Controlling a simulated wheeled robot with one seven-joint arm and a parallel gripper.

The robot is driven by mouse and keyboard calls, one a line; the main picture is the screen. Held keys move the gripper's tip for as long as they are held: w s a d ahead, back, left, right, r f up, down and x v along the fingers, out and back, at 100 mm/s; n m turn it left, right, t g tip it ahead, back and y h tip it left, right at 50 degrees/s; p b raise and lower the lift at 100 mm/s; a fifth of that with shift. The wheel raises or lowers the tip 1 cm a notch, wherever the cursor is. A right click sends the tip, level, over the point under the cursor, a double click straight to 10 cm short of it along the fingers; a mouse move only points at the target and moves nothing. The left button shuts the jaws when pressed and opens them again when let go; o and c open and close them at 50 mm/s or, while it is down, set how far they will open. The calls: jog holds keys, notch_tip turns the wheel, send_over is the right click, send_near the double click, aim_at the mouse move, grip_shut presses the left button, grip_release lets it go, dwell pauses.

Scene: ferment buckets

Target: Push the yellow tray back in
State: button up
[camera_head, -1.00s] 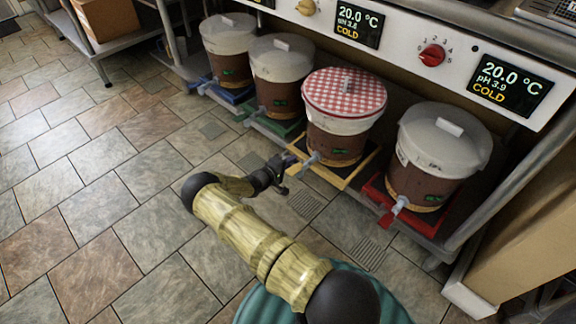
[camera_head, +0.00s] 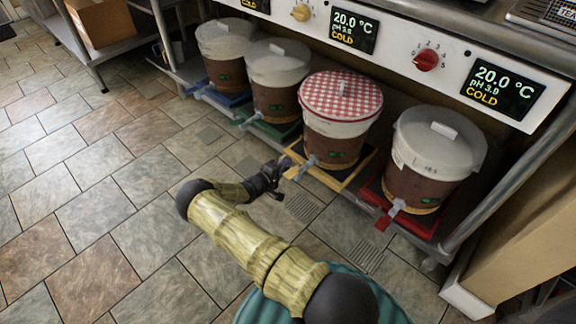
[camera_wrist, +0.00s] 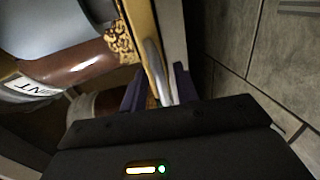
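The yellow tray (camera_head: 318,176) sits at floor level under the counter, its front edge sticking out a little. A bucket with a red-checked cover (camera_head: 340,97) stands upright on it. My gripper (camera_head: 272,178) is at the tray's front left corner. In the wrist view, my gripper (camera_wrist: 159,88) has its two dark purple fingers apart, on either side of a curved silver handle (camera_wrist: 154,58) by the tray's yellow edge (camera_wrist: 143,28). A gap shows beside the handle. Whether a finger touches the tray is hard to tell.
A red tray (camera_head: 408,222) with a grey-lidded bucket (camera_head: 435,145) is to the right. Green (camera_head: 272,128) and blue (camera_head: 222,96) trays with buckets are to the left. The tiled floor (camera_head: 110,200) in front is clear. The counter panel (camera_head: 395,50) overhangs the buckets.

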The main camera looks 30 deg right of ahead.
jog(key=p+v, duration=0.5)
jog(key=v, duration=1.1)
jog(key=shift+p, duration=0.4)
jog(key=shift+s, duration=0.1)
